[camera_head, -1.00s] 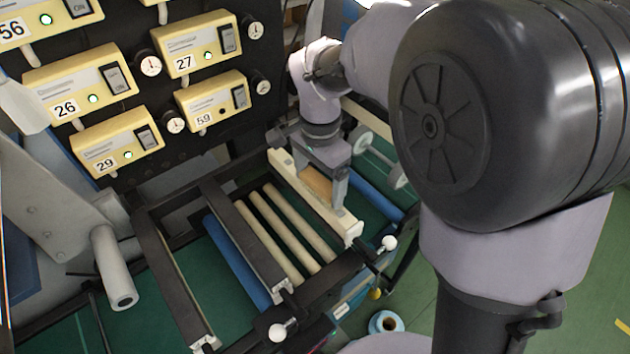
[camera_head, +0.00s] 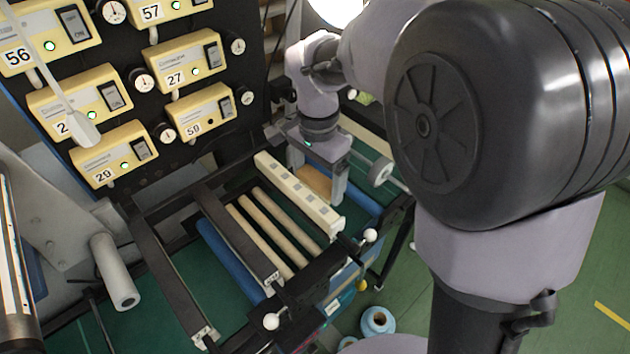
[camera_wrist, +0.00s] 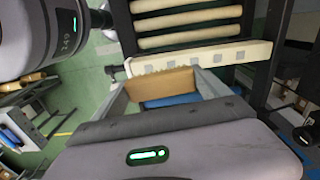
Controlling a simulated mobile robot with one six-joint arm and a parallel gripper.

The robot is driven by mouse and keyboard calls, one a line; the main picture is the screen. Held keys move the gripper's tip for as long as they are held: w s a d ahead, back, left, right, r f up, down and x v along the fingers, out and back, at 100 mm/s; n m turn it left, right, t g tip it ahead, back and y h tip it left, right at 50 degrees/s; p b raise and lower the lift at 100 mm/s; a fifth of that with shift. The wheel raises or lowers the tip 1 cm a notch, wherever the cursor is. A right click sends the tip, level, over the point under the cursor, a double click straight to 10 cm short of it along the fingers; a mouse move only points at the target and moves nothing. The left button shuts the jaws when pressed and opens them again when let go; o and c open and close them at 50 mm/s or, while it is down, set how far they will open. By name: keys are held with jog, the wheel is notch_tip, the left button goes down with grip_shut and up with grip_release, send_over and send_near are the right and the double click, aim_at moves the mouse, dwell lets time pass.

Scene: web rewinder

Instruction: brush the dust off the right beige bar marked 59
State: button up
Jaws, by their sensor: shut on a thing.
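The right beige bar (camera_head: 300,193) runs along the right side of the rewinder frame, with several grey square patches on its face; they also show on the bar in the wrist view (camera_wrist: 215,57). My gripper (camera_head: 318,183) is just to the right of the bar, with its fingers pointing down. It is shut on a brown block-like brush (camera_head: 312,178), which the wrist view shows between the two fingers (camera_wrist: 162,88). I cannot tell whether the brush touches the bar. The box marked 59 (camera_head: 200,115) is on the panel above.
Beige rollers (camera_head: 265,220) and a dark beam (camera_head: 238,240) lie left of the bar. A blue roller (camera_head: 230,258) is farther left, and another (camera_head: 362,200) is behind my gripper. White knobs (camera_head: 370,235) stick out at the front. A blue spool (camera_head: 378,321) sits on the floor.

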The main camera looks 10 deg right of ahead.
notch_tip(320, 180, up, 2)
jog(key=shift+s+d+p, duration=0.1)
jog(key=shift+s+p, duration=0.05)
jog(key=shift+p, duration=0.45)
jog(key=shift+r+p, duration=0.55)
jog(key=shift+r, duration=0.1)
